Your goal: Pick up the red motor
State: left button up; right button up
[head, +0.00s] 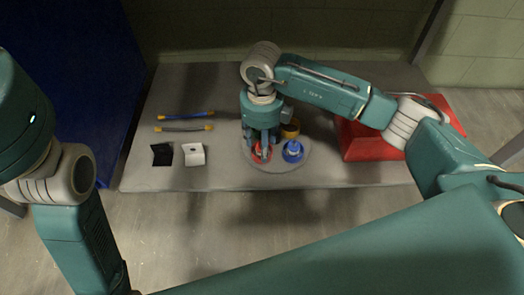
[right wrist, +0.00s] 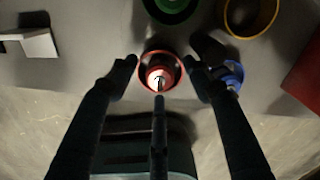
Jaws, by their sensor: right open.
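The red motor (head: 258,154) stands on a grey round plate (head: 277,166) on the table, partly hidden by my right gripper in the head view. In the right wrist view the red motor (right wrist: 160,74) shows as a red ring with a pale, pointed centre. My right gripper (head: 263,145) points down over it. In the right wrist view its fingers (right wrist: 161,65) are open, one on each side of the red motor; I cannot tell whether they touch it. My left arm shows at the left of the head view, but its gripper is out of frame.
A blue motor (head: 293,152) and a yellow ring-shaped part (head: 290,130) stand close by on the right. A green part (right wrist: 172,6) lies beyond. A red box (head: 365,142) is at the right. Black (head: 162,154) and white (head: 194,154) pieces and two rods (head: 185,128) lie left.

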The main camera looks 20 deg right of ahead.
grip_shut()
jog(key=shift+r, duration=0.15)
